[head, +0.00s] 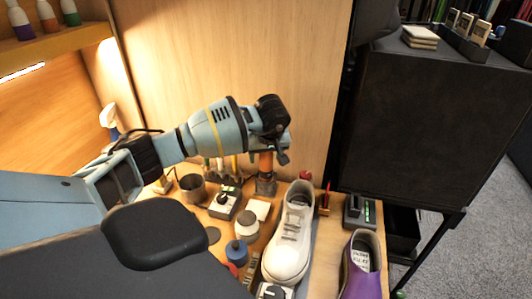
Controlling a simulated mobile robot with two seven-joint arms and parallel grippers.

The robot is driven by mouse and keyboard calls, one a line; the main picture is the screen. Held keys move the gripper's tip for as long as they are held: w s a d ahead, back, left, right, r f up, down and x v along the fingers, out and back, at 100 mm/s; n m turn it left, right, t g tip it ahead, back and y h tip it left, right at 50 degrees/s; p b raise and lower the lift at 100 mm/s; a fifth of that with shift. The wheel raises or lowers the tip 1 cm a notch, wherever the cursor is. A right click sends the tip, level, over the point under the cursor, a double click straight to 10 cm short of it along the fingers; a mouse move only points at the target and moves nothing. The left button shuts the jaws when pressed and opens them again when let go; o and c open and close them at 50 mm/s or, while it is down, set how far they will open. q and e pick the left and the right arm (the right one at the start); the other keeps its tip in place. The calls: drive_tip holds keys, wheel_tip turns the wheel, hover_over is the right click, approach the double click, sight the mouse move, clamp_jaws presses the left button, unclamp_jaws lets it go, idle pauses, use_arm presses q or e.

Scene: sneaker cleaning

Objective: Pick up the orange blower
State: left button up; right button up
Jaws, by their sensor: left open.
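The orange blower (265,163) stands upright near the back of the wooden bench, in a small dark holder (265,186). My left gripper (270,150) is open and points down at the top of the blower. One finger shows at the right of the blower; the other is hard to make out. The gripper hides the blower's upper part, and I cannot tell whether the fingers touch it. My right gripper is not in view.
A white sneaker (290,240) stands right of the blower, with a purple sneaker (361,270) farther right. A grey cup (192,187), a switch box (225,203) and a blue jar (237,252) crowd the left and front. A wooden panel (235,50) rises close behind.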

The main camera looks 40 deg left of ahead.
use_arm(q)
drive_tip(key=c, duration=1.3)
drive_tip(key=shift+o, duration=0.2)
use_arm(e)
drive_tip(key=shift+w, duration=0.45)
use_arm(q)
drive_tip(key=shift+r, duration=0.15)
wheel_tip(320, 180, up, 9)
drive_tip(key=shift+f, duration=0.1)
drive_tip(key=shift+r, duration=0.5)
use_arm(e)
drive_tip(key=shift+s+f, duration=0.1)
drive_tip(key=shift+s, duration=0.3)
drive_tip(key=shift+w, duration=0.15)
